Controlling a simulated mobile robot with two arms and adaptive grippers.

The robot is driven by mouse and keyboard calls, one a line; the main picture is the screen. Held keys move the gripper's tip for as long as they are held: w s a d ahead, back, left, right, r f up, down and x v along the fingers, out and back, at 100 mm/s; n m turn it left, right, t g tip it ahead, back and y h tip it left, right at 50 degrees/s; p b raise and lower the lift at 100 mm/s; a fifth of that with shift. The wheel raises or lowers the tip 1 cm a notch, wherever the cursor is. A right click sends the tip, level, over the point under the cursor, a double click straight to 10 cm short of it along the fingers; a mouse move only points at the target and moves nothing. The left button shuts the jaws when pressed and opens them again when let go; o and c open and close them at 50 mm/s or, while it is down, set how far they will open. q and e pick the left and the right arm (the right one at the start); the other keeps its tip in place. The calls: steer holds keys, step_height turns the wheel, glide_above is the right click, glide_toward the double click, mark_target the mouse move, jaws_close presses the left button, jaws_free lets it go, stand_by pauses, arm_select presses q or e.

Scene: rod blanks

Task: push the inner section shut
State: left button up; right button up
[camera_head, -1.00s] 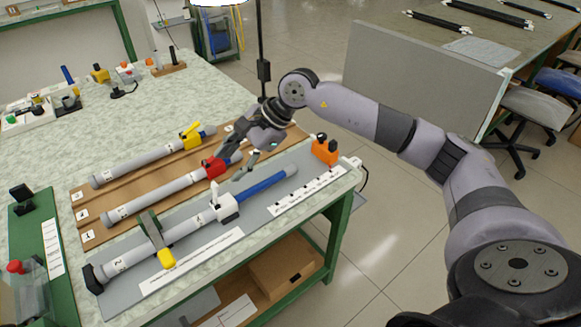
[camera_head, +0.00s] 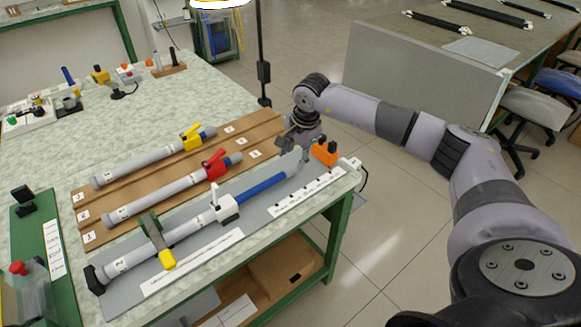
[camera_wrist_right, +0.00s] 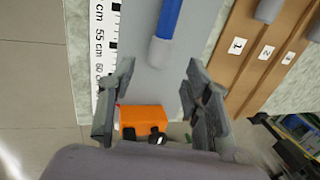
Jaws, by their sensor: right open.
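A telescoping rod lies on a grey board (camera_head: 130,303). Its outer grey tube (camera_head: 190,228) is held under a green clamp with a yellow handle (camera_head: 166,257). A white collar (camera_head: 227,207) with a raised lever sits at the tube's right end. The blue inner section (camera_head: 262,187) sticks out to the right of the collar and ends in a grey tip. My right gripper (camera_head: 297,155) is open and empty near that tip. In the right wrist view, the blue section (camera_wrist_right: 168,20) and its grey tip (camera_wrist_right: 160,52) lie ahead of the open fingers (camera_wrist_right: 158,100). My left gripper is not in view.
An orange block (camera_head: 324,151) stands at the board's right end, close to my gripper; it also shows in the wrist view (camera_wrist_right: 143,117). A ruler strip (camera_head: 306,190) runs along the front. Two more rods, with yellow (camera_head: 191,137) and red (camera_head: 214,163) levers, lie behind on brown wood.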

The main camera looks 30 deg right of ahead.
mark_target(291, 169)
steer(key=x, duration=0.6)
steer(key=shift+f, duration=0.2)
jaws_close()
stand_by(0.4)
